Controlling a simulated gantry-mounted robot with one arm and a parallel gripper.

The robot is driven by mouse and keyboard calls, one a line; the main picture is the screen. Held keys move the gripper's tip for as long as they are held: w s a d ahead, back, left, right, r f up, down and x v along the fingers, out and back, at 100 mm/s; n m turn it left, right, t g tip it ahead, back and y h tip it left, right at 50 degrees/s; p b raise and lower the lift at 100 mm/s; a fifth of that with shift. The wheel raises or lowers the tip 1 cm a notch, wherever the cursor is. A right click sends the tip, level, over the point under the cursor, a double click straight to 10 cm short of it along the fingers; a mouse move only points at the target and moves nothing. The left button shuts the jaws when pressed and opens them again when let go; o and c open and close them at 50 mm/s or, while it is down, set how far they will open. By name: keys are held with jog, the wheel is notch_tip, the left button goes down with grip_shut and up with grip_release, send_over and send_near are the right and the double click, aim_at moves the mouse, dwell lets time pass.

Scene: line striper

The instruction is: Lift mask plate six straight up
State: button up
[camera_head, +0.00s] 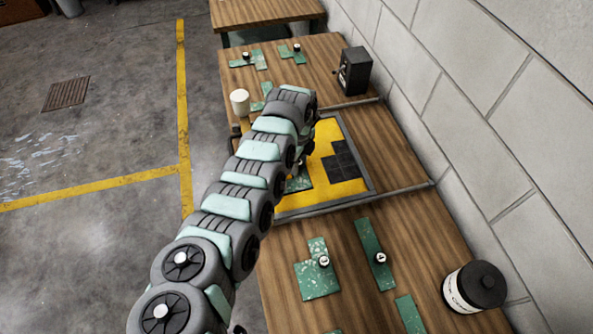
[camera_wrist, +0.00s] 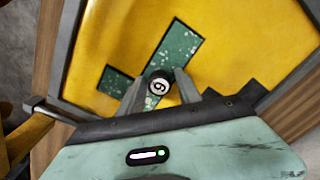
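Mask plate six is a green speckled plate with angular arms, lying on the yellow panel in the wrist view (camera_wrist: 177,48). A round knob (camera_wrist: 159,86) with a dark rim and a white numbered top stands on it. The number looks like a 6 or 9 at this angle. My gripper (camera_wrist: 160,84) has one grey finger on each side of the knob. I cannot tell whether the fingers press on it. In the head view, part of the plate (camera_head: 299,184) shows beside my arm, which hides my fingers.
The yellow panel (camera_head: 355,188) sits in a grey frame, with dark stepped tiles (camera_head: 342,160) on it. More knobbed green plates lie nearby, including an L-shaped one (camera_head: 318,280) and a long one (camera_head: 370,240).

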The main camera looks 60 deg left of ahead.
grip_shut()
jog(key=shift+r, duration=0.1)
dwell(0.5)
notch_tip(320, 180, up, 27)
jog(key=p, duration=0.4)
dwell(1.1)
notch_tip(320, 180, up, 10)
jog(key=p, duration=0.5)
dwell(0.5)
